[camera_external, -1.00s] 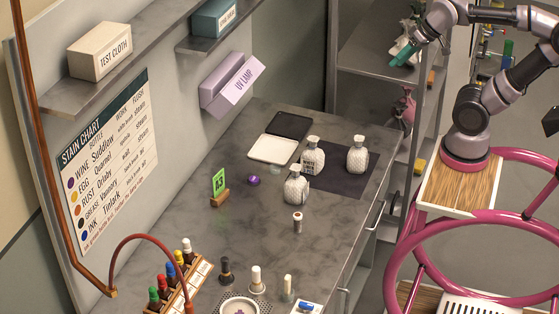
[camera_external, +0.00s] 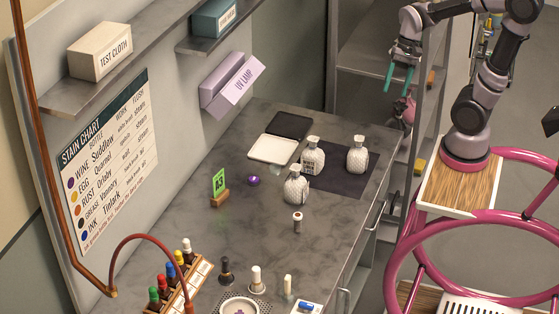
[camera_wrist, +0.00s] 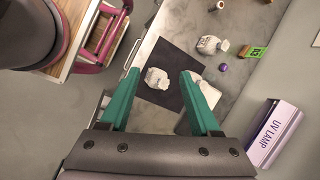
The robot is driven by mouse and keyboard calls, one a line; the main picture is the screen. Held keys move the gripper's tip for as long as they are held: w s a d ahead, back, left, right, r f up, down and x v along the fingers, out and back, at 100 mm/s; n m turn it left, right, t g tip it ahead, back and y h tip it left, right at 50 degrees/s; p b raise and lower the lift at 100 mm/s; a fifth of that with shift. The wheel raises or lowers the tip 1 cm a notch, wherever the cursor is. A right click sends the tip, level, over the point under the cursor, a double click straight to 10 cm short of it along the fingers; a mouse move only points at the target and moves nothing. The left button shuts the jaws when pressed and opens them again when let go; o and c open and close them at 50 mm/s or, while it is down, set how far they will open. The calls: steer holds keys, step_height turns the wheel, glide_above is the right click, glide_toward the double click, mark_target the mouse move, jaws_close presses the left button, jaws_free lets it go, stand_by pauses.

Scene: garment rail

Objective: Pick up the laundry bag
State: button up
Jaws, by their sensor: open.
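Three small white bags with tied necks stand on the grey bench; I cannot tell for sure which is the laundry bag. One bag (camera_external: 357,158) is on the dark mat; it shows between my fingers in the wrist view (camera_wrist: 157,78). A second bag (camera_external: 312,158), with dark print, stands at the mat's left edge; my right finger partly hides it in the wrist view (camera_wrist: 210,93). The third (camera_external: 295,189) is nearer the front, off the mat. My gripper (camera_external: 398,84) is open and empty, teal fingers pointing down, high above and right of the bags.
A white tray (camera_external: 272,149) and a black tray (camera_external: 289,125) lie behind. A green number sign (camera_external: 219,184), purple knob (camera_external: 253,181) and small bottle (camera_external: 297,222) stand nearby. A shelf rack (camera_external: 375,75) is beyond the bench.

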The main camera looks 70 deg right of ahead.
step_height(320, 180, down, 12)
steer(key=w+r+m+g+y, duration=0.1)
steer(key=w+m+g+y, duration=0.15)
steer(key=m+y, duration=1.4)
steer(key=m+t+h, duration=0.7)
steer(key=m+t, duration=0.5)
steer(key=m, duration=2)
glide_toward(351, 154)
steer(key=a+r, duration=0.1)
steer(key=w+a+r, duration=0.2)
steer(key=a+r, duration=0.1)
steer(key=shift+w, duration=0.15)
steer(key=x, duration=0.5)
steer(key=shift+w+r, duration=0.15)
steer(key=shift+w, duration=0.3)
jaws_close()
